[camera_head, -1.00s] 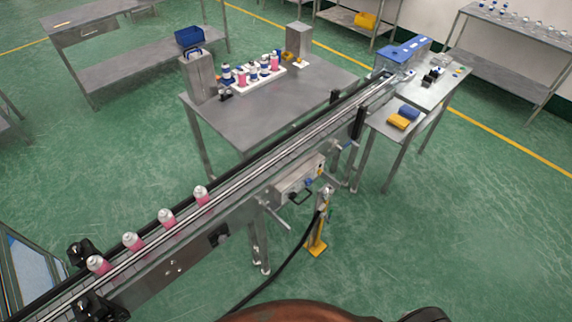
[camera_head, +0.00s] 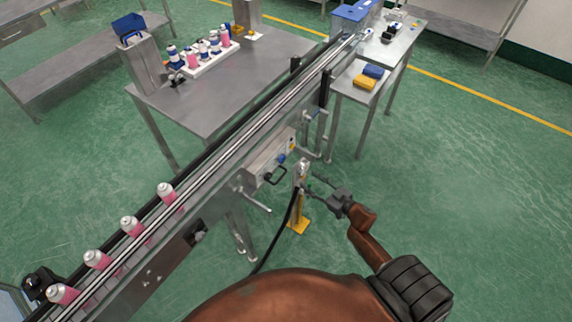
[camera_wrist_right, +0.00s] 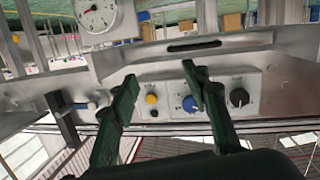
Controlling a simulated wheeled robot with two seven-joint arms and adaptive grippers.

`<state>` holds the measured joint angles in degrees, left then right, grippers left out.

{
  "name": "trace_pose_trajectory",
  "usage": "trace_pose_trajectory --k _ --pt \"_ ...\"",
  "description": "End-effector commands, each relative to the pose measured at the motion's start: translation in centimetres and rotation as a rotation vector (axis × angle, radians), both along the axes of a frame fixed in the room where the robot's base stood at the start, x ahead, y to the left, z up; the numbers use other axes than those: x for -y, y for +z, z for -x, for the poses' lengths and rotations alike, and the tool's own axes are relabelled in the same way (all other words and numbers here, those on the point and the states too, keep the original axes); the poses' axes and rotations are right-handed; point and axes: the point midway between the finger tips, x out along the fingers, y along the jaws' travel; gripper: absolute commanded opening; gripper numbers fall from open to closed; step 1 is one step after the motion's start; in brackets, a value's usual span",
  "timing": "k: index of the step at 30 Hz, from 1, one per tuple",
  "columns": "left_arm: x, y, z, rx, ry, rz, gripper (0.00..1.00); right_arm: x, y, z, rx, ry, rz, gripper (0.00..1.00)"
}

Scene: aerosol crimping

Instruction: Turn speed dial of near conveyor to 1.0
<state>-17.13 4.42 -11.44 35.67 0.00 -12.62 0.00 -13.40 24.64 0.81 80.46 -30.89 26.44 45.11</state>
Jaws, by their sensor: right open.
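The near conveyor (camera_head: 215,165) runs diagonally across the head view. Its control box (camera_head: 268,160) hangs on the near side and carries a blue knob (camera_head: 281,158). In the right wrist view the panel (camera_wrist_right: 215,90) shows a blue dial (camera_wrist_right: 190,104), a black dial (camera_wrist_right: 239,97) and a yellow button (camera_wrist_right: 151,99). The dial labels and settings are too small to read. My right gripper (camera_head: 316,190) is open and apart from the box, to its right. In the wrist view its fingers (camera_wrist_right: 160,85) frame the yellow button, and one partly overlaps the blue dial. My left gripper is out of view.
A post with a yellow base (camera_head: 299,226) and a black hose stands between the control box and my right gripper. A round gauge (camera_wrist_right: 98,14) shows in the wrist view. Several pink cans (camera_head: 130,226) stand on the belt. The floor at right is clear.

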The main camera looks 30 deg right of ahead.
Motion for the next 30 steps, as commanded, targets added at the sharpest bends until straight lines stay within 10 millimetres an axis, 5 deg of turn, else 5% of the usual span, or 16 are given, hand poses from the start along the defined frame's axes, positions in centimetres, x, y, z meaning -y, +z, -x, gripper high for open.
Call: trace_pose_trajectory --k 3,7,21,30 --pt "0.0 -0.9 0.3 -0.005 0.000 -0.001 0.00 -2.1 5.7 -1.1 0.098 0.105 -0.003 0.43" --pt "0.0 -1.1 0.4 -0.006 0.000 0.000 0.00 -3.5 8.6 -1.6 0.141 0.163 -0.007 0.43" --pt "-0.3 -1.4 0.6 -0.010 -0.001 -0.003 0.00 -6.0 9.0 -7.4 0.146 0.166 -0.009 0.43" --pt "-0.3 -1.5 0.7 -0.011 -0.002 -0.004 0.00 -6.5 8.9 -8.6 0.145 0.166 -0.008 0.43"
